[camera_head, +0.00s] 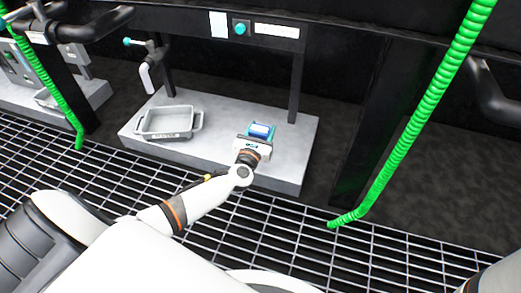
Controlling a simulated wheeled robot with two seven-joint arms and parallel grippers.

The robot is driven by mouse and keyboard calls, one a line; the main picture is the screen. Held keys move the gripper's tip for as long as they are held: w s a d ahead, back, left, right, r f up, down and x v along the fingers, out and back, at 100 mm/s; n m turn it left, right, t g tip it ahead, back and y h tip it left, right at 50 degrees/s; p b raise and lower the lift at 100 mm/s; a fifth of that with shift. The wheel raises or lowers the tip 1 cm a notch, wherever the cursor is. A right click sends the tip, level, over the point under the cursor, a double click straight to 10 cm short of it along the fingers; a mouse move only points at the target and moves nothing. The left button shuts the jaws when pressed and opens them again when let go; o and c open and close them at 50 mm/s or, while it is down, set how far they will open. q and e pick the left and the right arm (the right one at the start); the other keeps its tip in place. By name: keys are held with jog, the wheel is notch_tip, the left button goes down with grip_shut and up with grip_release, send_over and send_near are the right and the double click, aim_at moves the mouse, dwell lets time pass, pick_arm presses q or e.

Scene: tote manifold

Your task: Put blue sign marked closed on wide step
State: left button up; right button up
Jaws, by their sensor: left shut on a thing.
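A blue sign (260,129) with a pale panel is at my left gripper (257,138), over the right half of the wide grey step (215,115). The left gripper is shut on the sign. Any lettering on it is too small to read. I cannot tell whether the sign touches the step or is held just above it. My right gripper does not show.
A grey tote (168,122) with handles sits on the step's left half. A tap with a white hanging part (146,78) stands behind it. Dark posts rise at the step's back. Green hoses (415,125) hang at both sides. Metal grating (330,250) lies in front.

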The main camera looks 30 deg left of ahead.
pick_arm(q)
notch_tip(320, 180, down, 7)
jog(key=b, duration=0.5)
jog(key=shift+r, duration=0.1)
jog(key=o, duration=1)
